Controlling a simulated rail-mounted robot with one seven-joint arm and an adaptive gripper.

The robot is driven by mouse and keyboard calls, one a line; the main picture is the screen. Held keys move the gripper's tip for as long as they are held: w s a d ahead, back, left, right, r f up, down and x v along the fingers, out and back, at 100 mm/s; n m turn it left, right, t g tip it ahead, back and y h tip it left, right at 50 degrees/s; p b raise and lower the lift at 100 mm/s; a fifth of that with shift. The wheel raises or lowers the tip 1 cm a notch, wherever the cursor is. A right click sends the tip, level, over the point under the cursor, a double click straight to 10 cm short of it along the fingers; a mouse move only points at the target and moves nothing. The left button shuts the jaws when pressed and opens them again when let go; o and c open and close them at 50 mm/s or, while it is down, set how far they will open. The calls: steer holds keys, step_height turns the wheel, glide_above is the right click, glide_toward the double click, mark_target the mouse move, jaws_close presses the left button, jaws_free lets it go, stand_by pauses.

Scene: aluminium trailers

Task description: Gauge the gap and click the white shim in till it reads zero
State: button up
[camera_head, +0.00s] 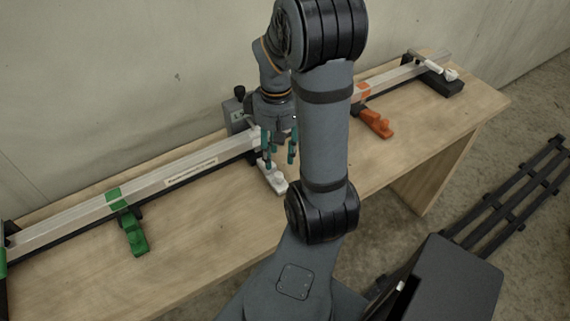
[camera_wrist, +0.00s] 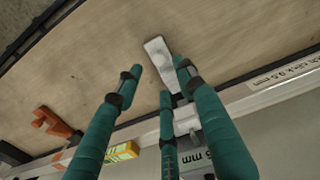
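The white shim (camera_head: 271,177) lies on the bench at the front of the rail, below my gripper (camera_head: 280,152). It also shows in the wrist view (camera_wrist: 157,50), its wide end pointing away from the rail. My gripper (camera_wrist: 158,78) has teal fingers spread apart around and above the shim; I see no finger closed on it. The aluminium rail (camera_head: 75,211) runs along the bench. A grey gauge block marked "mm" (camera_wrist: 196,155) stands behind the rail, with no legible reading. The gap at the shim is hidden by the fingers.
A green handled piece (camera_head: 136,238) sits at the left of the rail and an orange one (camera_head: 376,122) at the right. A black block (camera_head: 441,83) with a white piece is at the far right end. The wooden bench (camera_head: 225,222) is clear in front.

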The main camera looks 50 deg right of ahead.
mark_target(278, 174)
step_height(278, 174, down, 10)
steer(key=shift+f+b, duration=0.1)
steer(key=shift+b, duration=0.75)
steer(key=shift+c, duration=1.2)
jaws_close()
